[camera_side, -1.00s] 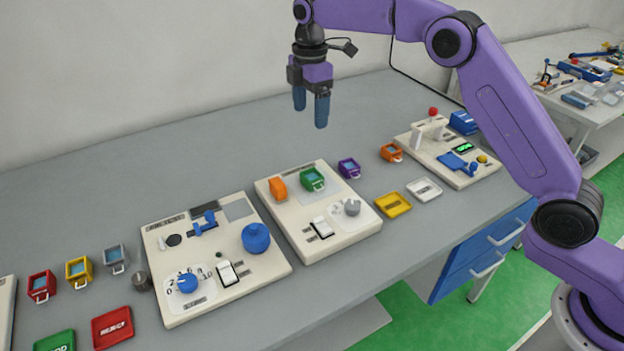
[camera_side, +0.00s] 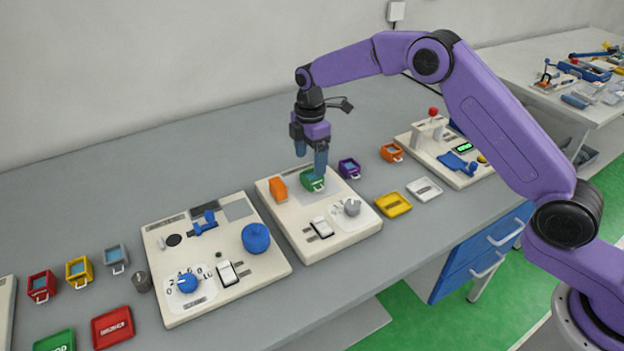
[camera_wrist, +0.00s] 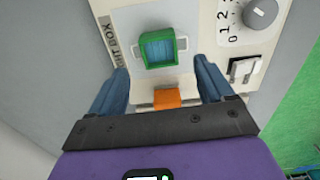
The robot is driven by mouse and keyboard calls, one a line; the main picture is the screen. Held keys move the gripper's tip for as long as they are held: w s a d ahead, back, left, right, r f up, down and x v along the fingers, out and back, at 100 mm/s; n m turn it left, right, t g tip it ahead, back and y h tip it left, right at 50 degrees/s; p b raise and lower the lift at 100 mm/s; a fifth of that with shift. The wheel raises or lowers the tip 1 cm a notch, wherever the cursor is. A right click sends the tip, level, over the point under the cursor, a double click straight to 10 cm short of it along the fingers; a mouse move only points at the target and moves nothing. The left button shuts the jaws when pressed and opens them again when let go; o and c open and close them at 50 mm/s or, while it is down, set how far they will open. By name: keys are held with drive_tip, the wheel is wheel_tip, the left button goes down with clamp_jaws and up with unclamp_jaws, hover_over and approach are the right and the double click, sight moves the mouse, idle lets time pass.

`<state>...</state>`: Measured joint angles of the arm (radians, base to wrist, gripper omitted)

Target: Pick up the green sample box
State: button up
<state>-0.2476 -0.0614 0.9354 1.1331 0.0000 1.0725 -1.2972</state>
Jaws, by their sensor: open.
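The green sample box (camera_side: 313,182) sits on the pale square of a cream machine panel (camera_side: 341,232). It has a blue inside and a white handle. In the wrist view the green box (camera_wrist: 159,49) lies beyond the fingertips, roughly centred between them, with a handle at each side. My gripper (camera_side: 311,160) points down over the box, its blue fingers apart. In the side view one fingertip overlaps the box's top; I cannot tell whether they touch. In the wrist view the open fingers (camera_wrist: 163,80) have nothing between their tips.
An orange block (camera_side: 277,188) stands on the same panel, left of the box. A purple box (camera_side: 349,168) is close on the right, with an orange box (camera_side: 391,152) further off. A grey knob (camera_side: 352,207) and a rocker switch (camera_side: 320,229) are nearer the front.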

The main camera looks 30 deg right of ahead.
sight(310, 175)
drive_tip(key=shift+f, duration=2.2)
drive_tip(key=c, duration=1.2)
drive_tip(key=shift+c, duration=0.2)
drive_tip(key=shift+r, duration=0.15)
